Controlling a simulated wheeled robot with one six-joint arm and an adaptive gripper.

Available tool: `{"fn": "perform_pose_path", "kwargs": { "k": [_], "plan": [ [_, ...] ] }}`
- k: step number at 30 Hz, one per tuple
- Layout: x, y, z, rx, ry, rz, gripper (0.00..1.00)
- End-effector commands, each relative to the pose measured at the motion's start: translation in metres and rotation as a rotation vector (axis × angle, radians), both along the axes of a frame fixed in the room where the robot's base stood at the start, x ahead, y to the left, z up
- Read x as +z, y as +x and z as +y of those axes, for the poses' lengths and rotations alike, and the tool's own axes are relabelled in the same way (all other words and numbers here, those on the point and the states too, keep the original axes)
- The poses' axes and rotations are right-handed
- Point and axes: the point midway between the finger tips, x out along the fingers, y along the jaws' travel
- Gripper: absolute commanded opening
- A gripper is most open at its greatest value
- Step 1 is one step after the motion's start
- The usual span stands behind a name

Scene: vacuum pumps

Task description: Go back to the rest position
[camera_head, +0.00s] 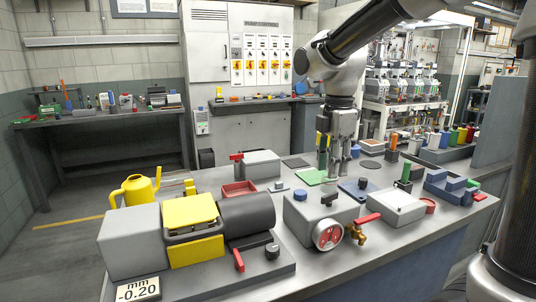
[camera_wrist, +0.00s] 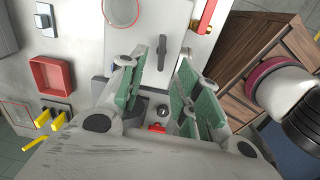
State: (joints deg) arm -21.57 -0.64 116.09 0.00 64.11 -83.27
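My gripper (camera_head: 335,172) hangs pointing down over the workbench (camera_head: 345,250), near a green mat (camera_head: 312,177). In the wrist view my gripper's green-padded fingers (camera_wrist: 172,62) stand apart. Nothing is held between them. A small dark knob and a red part (camera_wrist: 157,128) show in the gap, farther down. The exact height of the fingertips above the bench is hard to tell.
A grey box with a red gauge (camera_head: 328,234), a yellow-and-grey pump unit (camera_head: 193,214), a yellow watering can (camera_head: 136,190) and a red tray (camera_head: 239,189) stand on the bench. A blue block (camera_head: 448,186) is at the right. Free room lies above.

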Motion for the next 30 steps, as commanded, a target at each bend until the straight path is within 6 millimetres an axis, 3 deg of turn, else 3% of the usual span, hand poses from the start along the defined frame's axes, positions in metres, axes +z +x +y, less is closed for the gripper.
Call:
{"fn": "perform_pose_path", "kwargs": {
  "k": [2,5,8,12,15,21,30],
  "plan": [
    [-0.007,-0.003,-0.001,-0.192,-0.001,0.005,0.33],
    [-0.019,-0.023,-0.01,-0.526,-0.004,0.013,0.33],
    [-0.017,-0.055,-0.037,-0.917,0.026,-0.017,0.33],
    [-0.011,-0.112,-0.086,-1.442,0.126,-0.079,0.33],
    [-0.009,-0.147,-0.112,-1.657,0.203,-0.122,0.33],
    [-0.001,-0.187,-0.14,-1.772,0.31,-0.213,0.33],
    [0.008,-0.192,-0.15,-1.81,0.349,-0.256,0.33]
  ]
}}
